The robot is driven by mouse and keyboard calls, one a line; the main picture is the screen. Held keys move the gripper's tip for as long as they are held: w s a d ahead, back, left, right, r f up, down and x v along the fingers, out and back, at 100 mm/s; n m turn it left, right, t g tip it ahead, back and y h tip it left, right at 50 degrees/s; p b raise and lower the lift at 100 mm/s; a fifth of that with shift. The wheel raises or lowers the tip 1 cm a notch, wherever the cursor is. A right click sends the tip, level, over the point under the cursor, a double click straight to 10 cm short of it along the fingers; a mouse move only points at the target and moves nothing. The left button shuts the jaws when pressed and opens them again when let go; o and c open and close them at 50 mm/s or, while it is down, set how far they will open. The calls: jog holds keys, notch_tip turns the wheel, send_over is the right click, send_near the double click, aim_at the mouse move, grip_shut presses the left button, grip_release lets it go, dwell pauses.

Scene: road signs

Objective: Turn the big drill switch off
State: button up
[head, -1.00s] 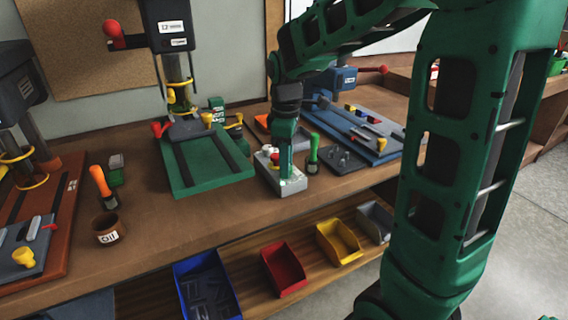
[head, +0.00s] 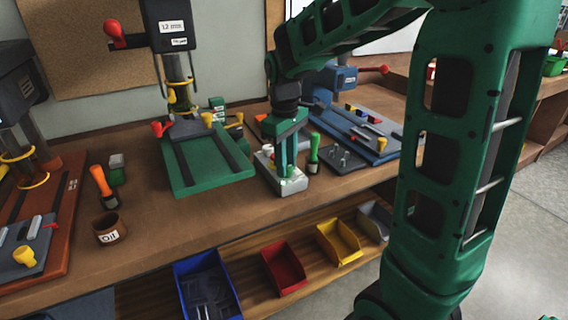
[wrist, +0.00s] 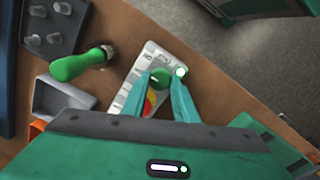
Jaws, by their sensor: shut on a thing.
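A grey switch box (head: 268,180) stands near the front edge of the wooden workbench, below my gripper (head: 284,172). In the wrist view the box (wrist: 122,103) has a labelled top face, a round green knob (wrist: 160,77) and a lit green-white lamp (wrist: 181,72) at one end. A red and yellow part (wrist: 149,102) shows beside the knob, partly hidden by a finger. My gripper (wrist: 166,84) points down with its fingers on either side of the green knob, shut on it.
A drill press with a green base (head: 207,170) stands left of the box, and a blue machine (head: 378,140) to its right. A green-handled tool (head: 314,148) stands close by. Coloured bins, including a red one (head: 284,269), sit on the shelf below.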

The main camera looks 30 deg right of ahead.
jog(key=m, duration=0.6)
jog(key=shift+w+d+r+m, duration=0.1)
jog(key=shift+w+m, duration=0.05)
jog(key=shift+m, duration=0.15)
dwell(0.4)
jog(key=o, duration=1.1)
jog(key=shift+c, duration=0.2)
notch_tip(320, 180, up, 11)
jog(key=shift+a+f, duration=0.2)
jog(key=shift+a, duration=0.1)
